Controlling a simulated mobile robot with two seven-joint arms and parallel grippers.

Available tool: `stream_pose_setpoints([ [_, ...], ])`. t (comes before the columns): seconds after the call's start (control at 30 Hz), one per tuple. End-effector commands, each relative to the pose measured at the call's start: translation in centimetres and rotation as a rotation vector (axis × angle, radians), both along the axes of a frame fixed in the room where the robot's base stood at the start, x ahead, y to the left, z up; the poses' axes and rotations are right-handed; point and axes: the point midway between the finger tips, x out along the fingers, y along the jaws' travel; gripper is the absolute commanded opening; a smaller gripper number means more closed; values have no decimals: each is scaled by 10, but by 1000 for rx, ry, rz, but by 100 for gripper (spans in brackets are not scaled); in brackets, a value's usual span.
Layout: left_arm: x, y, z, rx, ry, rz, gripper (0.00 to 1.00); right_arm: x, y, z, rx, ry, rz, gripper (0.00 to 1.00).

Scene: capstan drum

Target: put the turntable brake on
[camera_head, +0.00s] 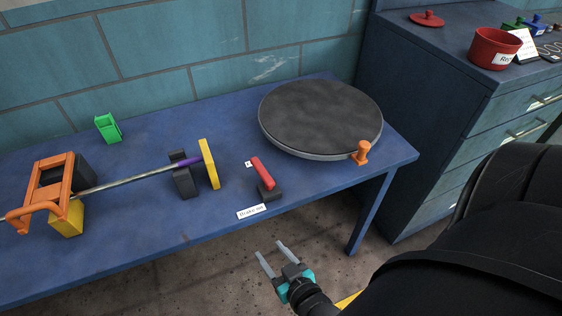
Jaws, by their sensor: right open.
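The turntable (320,112) is a dark grey disc with a lighter rim at the right end of the blue table. An orange knob (361,152) stands at its front right edge. A red lever (262,173) on a black base (269,192) sits left of and in front of the turntable, tilted. A white label (252,211) in front of it seems to read "Brake set". My right gripper (273,252) is open and empty, in front of the table's front edge and apart from the lever. My left gripper is not in view.
On the table's left stands an orange frame with a crank (42,207), a metal rod (130,179) and a yellow plate (209,164). A green piece (107,127) lies behind. A dark cabinet (440,75) with a red pot (494,49) stands right of the table.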

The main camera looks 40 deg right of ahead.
Motion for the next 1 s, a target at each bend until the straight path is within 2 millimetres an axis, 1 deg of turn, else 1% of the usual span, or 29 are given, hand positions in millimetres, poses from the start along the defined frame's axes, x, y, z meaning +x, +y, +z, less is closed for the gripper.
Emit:
stream_pose_setpoints([
  [0.03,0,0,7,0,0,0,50,-4,4,-6,4,35,13,57],
  [0.27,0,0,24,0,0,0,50,-27,21,-42,19,191,68,57],
  [0.5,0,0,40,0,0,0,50,-57,34,-74,22,351,122,57],
  [0.73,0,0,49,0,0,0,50,-80,39,-92,19,452,153,57],
  [1.0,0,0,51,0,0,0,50,-87,40,-98,18,480,162,57],
])
